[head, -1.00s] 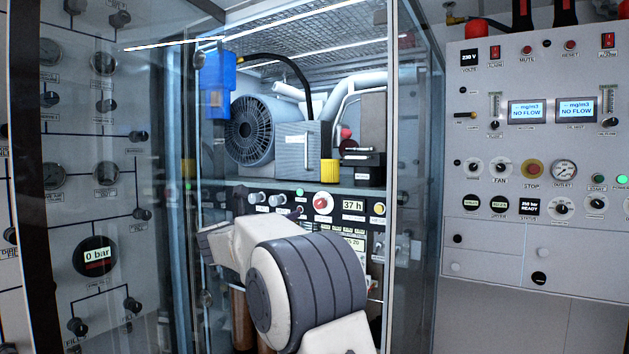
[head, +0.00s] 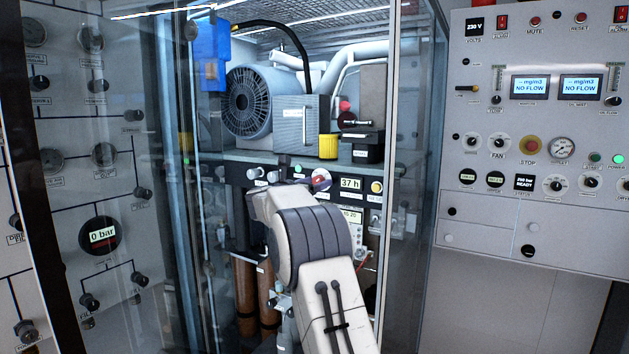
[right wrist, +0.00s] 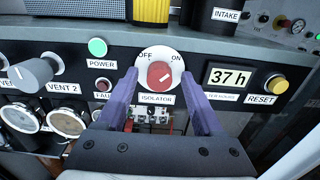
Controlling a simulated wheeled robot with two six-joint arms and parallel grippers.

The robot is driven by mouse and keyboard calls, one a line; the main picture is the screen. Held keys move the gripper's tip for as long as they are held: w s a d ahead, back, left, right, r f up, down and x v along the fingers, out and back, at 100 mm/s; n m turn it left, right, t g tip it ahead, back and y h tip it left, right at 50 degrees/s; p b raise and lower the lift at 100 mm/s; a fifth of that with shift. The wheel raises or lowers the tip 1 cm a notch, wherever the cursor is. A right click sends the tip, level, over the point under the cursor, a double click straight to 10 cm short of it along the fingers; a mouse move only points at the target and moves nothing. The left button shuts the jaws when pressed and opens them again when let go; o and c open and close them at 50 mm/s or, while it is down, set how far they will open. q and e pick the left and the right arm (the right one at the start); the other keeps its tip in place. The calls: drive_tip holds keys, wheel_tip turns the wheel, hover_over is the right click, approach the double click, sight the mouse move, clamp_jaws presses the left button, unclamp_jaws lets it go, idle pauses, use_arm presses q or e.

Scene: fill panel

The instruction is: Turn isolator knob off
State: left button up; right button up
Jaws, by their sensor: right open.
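The isolator knob (right wrist: 160,74) is a red dial on a white plate, with OFF at its upper left and ON at its upper right. Its white mark lies toward the right, on the ON side. My right gripper (right wrist: 160,82) is open, with its two purple fingers on either side of the knob. I cannot tell whether they touch it. In the head view the knob (head: 321,180) shows just right of my right gripper (head: 298,174), partly covered by it. My left gripper is not in view.
The green POWER light (right wrist: 97,47) and VENT 2 knob (right wrist: 33,72) are left of the isolator. The 37 h display (right wrist: 230,76) and yellow RESET button (right wrist: 278,86) are right of it. Glass cabinet walls (head: 413,130) flank my arm.

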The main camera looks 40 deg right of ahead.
clamp_jaws()
drive_tip(key=shift+w+a+f, duration=0.1)
drive_tip(key=shift+n, duration=2)
drive_tip(key=n, duration=0.1)
drive_tip(key=n+p, duration=0.1)
drive_tip(key=n, duration=0.2)
drive_tip(key=shift+s+r+n+p, duration=0.2)
drive_tip(key=shift+r+n+p, duration=0.05)
drive_tip(key=shift+n+p, duration=0.05)
drive_tip(key=n+p, duration=0.1)
drive_tip(key=n, duration=0.1)
drive_tip(key=n+p, duration=0.1)
drive_tip(key=n, duration=0.1)
drive_tip(key=shift+d+r+n, duration=0.1)
drive_tip(key=shift+d+n, duration=0.1)
drive_tip(key=shift+n, duration=0.1)
drive_tip(key=n+p, duration=0.2)
drive_tip(key=n, duration=0.2)
drive_tip(key=shift+n+p, duration=0.3)
